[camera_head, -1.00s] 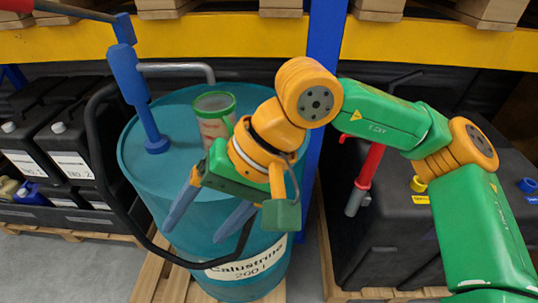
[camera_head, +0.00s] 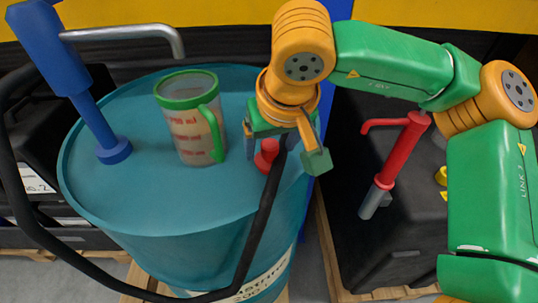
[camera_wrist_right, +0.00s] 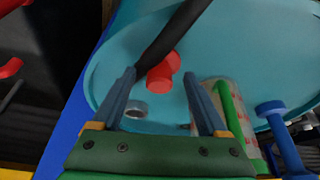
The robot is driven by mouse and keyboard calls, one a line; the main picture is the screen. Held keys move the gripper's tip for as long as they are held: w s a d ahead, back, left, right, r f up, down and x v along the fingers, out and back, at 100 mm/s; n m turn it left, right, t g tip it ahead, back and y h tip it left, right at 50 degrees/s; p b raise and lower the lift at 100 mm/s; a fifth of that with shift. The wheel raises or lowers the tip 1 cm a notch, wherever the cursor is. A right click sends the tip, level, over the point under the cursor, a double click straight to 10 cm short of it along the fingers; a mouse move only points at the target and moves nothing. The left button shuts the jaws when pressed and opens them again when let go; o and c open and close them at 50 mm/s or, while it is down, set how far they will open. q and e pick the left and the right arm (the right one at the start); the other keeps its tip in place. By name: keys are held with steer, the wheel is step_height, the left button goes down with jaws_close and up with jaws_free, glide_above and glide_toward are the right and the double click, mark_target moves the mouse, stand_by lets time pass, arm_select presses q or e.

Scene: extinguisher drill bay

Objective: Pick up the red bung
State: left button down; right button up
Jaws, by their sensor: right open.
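The red bung (camera_head: 266,155) lies on the top of the teal drum (camera_head: 160,211), near its right side. It also shows in the right wrist view (camera_wrist_right: 161,73), just beyond and between my fingertips. My right gripper (camera_head: 270,150) is open and points down at the bung from behind it. In the right wrist view the gripper (camera_wrist_right: 160,76) has nothing between its fingers. A dark hose crosses close to the bung and the left finger there. I cannot tell whether finger and hose touch. My left gripper is not in view.
A green-rimmed measuring jug (camera_head: 192,120) stands left of the bung, close to the gripper. A blue hand pump (camera_head: 85,105) rises from the drum. The black hose (camera_head: 258,225) hangs over the drum's front. A red pump (camera_head: 400,155) stands on a black container at right.

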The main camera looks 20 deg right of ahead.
mark_target(268, 151)
steer(key=x, duration=0.4)
steer(key=shift+w+d+r, duration=0.1)
steer(key=shift+w+r, duration=0.05)
steer(key=shift+w, duration=0.15)
steer(key=shift+s, duration=0.15)
steer(key=shift+c, duration=0.3)
steer(key=shift+r, duration=0.1)
steer(key=c, duration=0.4)
jaws_close()
